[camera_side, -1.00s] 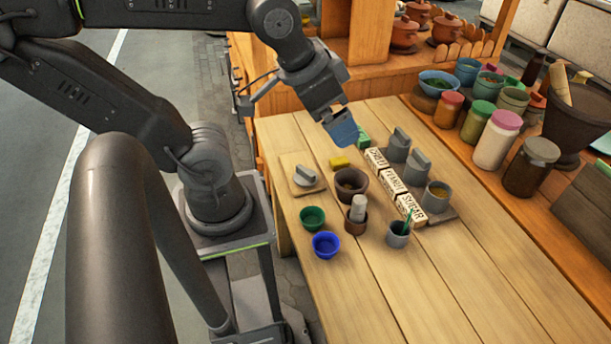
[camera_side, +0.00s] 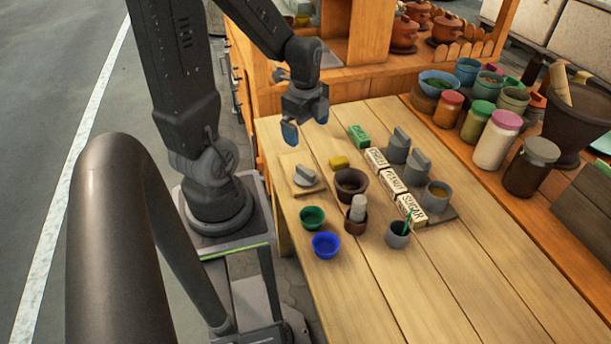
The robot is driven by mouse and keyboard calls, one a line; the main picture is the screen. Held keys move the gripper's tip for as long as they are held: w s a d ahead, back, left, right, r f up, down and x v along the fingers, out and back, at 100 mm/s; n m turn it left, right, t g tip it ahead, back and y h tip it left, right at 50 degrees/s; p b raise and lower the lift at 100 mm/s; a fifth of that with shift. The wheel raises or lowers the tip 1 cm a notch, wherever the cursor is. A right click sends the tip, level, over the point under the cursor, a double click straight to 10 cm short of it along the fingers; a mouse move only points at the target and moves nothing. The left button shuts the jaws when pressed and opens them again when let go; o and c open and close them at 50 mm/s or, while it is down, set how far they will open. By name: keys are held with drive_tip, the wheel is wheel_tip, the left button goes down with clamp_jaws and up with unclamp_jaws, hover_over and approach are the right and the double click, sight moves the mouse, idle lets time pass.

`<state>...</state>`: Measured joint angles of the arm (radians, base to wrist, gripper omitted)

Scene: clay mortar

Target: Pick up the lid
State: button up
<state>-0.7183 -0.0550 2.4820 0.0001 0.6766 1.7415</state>
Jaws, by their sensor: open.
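A grey lid (camera_side: 305,175) with a raised ridge handle lies on a small wooden board (camera_side: 293,190) at the left side of the table. Two similar grey lids with upright handles, a rear one (camera_side: 399,140) and a front one (camera_side: 417,162), sit on the containers behind the CHILI and PEANUT labels. The container by the SUGAR label (camera_side: 436,195) has no lid, and brownish contents show. My gripper (camera_side: 306,121) points down with its blue-tipped fingers apart and empty. It is above the table's far left part, beyond the loose lid and apart from it.
A brown clay mortar (camera_side: 350,183), a pestle in a brown cup (camera_side: 357,213), a green bowl (camera_side: 312,216), a blue bowl (camera_side: 326,243) and a grey cup (camera_side: 397,234) stand near the board. Yellow (camera_side: 340,161) and green (camera_side: 359,135) blocks lie behind. The front table is clear.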

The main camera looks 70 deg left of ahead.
drive_tip(key=a+f+m, duration=0.1)
drive_tip(key=f, duration=0.1)
hover_over(304, 168)
drive_tip(key=f, duration=0.7)
drive_tip(key=shift+s+d+f, duration=0.2)
drive_tip(key=shift+s+f, duration=0.1)
drive_tip(key=shift+s, duration=0.1)
drive_tip(key=shift+w+a+f, duration=0.1)
drive_tip(key=shift+w+f, duration=0.1)
drive_tip(key=shift+f, duration=1.25)
drive_tip(key=shift+w+a+f, duration=0.1)
drive_tip(key=shift+w+f, duration=0.05)
drive_tip(key=shift+f, duration=1.25)
drive_tip(key=c, duration=1)
drive_tip(key=shift+o, duration=0.2)
drive_tip(key=shift+r, duration=0.1)
